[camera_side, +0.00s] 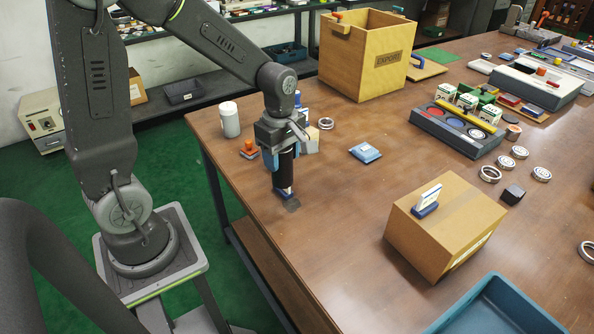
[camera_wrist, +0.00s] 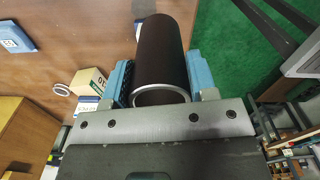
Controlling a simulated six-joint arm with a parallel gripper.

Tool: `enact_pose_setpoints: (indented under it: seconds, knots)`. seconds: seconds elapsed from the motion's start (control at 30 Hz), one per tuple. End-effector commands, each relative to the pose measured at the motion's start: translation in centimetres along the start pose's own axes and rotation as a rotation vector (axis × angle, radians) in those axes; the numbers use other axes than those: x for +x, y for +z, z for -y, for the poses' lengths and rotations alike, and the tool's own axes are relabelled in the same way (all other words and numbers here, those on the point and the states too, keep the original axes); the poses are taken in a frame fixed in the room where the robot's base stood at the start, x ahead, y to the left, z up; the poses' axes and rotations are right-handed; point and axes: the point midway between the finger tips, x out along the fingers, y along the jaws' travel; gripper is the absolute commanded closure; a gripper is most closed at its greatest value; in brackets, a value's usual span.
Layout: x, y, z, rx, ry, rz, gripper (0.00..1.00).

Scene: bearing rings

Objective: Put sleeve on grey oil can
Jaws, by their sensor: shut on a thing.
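My gripper (camera_side: 284,157) is shut on a dark, near-black tube, the sleeve (camera_side: 286,172), and holds it upright near the table's left edge. In the wrist view the sleeve (camera_wrist: 160,50) lies between the two blue fingers of my gripper (camera_wrist: 160,78), and its near end shows a pale metal rim. A blue and white piece (camera_side: 284,194) shows at the sleeve's lower end. I cannot tell whether they touch. A flat grey disc (camera_side: 292,205) lies just beside it. I cannot pick out a grey oil can for certain.
A white canister (camera_side: 229,120) and an orange-topped stamp (camera_side: 249,150) stand left of my gripper. A blue packet (camera_side: 365,153) lies to the right. The middle of the table is mostly clear.

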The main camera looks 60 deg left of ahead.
Motion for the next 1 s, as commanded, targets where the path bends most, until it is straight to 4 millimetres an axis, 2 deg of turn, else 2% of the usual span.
enact_pose_setpoints:
  seconds: [0.17,0.27,0.37,0.5,0.57,0.7,0.9,1.0]
  knots:
    - [-1.0,-1.9,-1.1,-0.05,0.004,0.0,0.92]
    - [-1.8,-3.8,-3.1,-0.138,0.004,0.0,0.92]
    - [-2.7,-6.9,-5.8,-0.272,0.005,0.0,0.92]
    - [-4.2,-12.4,-9.4,-0.492,0.004,0.0,0.92]
    - [-4.8,-15.0,-10.5,-0.585,0.004,0.0,0.92]
    - [-6.1,-21.4,-12.3,-0.805,0.003,0.0,0.92]
    - [-7.7,-30.3,-12.8,-1.096,0.002,0.0,0.92]
    - [-8.2,-33.8,-12.4,-1.211,0.002,0.0,0.92]
